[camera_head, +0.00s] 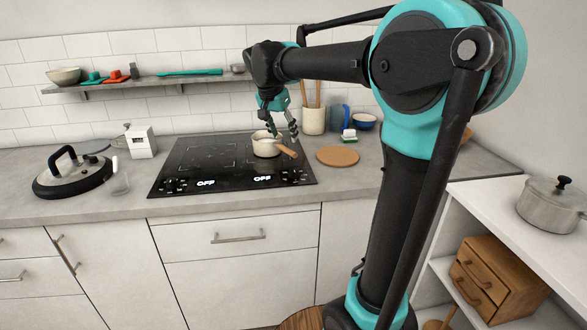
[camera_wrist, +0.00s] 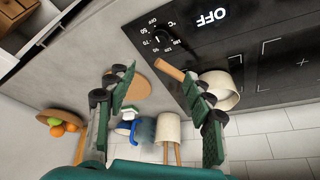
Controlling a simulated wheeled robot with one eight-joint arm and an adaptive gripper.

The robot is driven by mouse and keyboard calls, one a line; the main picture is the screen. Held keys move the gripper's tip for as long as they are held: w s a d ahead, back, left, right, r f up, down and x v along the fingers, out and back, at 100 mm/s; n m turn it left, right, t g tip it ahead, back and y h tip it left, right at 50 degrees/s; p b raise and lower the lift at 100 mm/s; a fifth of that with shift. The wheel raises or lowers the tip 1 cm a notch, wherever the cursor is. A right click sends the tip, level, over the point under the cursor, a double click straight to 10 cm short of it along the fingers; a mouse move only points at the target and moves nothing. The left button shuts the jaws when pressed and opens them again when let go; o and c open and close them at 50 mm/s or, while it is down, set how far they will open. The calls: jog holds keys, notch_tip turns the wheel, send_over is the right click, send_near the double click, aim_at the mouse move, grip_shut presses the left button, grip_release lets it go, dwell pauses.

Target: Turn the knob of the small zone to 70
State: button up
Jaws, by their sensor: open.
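The black cooktop (camera_head: 205,160) is set in the grey counter, with two displays reading OFF along its front edge. In the wrist view a round dark knob (camera_wrist: 166,38) sits inside a printed dial with OFF, 50, 70 and higher numbers, near a display reading OFF (camera_wrist: 211,17). Its exact pointer position is too small to tell. A cream pot with a wooden handle (camera_head: 265,146) stands on the right side of the cooktop; it also shows in the wrist view (camera_wrist: 222,88). My gripper (camera_head: 283,130) is open and empty above the pot, apart from the knob; its fingers (camera_wrist: 158,80) are spread.
A round wooden board (camera_head: 338,156) lies right of the cooktop. A utensil crock (camera_head: 314,121), a blue jug and a blue bowl (camera_head: 364,122) stand behind it. The counter front near the knobs is clear.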

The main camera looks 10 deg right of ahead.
aim_at(294, 170)
jog(key=x, duration=1.7)
jog(key=shift+d+f, duration=0.1)
jog(key=shift+c, duration=0.3)
jog(key=c, duration=1.1)
